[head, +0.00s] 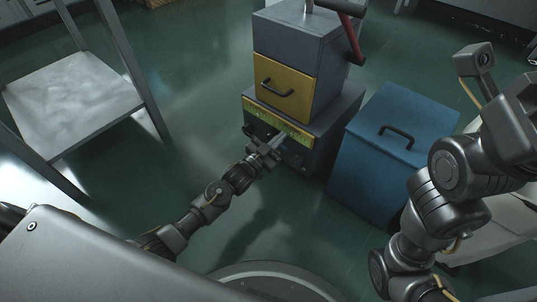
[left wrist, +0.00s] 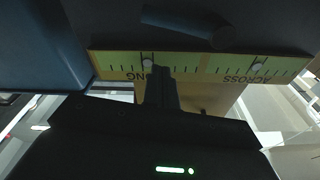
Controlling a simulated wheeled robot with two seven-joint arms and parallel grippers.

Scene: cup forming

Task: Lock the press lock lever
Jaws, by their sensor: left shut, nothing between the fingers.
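The press (head: 300,40) is a dark grey block on a wider base. A yellow panel (head: 285,88) with a black handle is on its front. A yellow-green scale strip (head: 275,119) runs along the base's upper edge. A dark lever (head: 249,131) shows at the left of the base front; I cannot tell whether it is locked. My left gripper (head: 276,143) is shut and empty at the base front, right of that lever. In the left wrist view its fingers (left wrist: 161,88) point toward the strip marked ALONG and ACROSS (left wrist: 205,64), near a dark bar (left wrist: 186,23).
A red-handled arm (head: 352,38) rises at the press's upper right. A blue lidded bin (head: 390,140) stands right of the press. A metal table (head: 70,98) stands at the left. Green floor (head: 195,110) is clear between the table and press. My right arm fills the right side.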

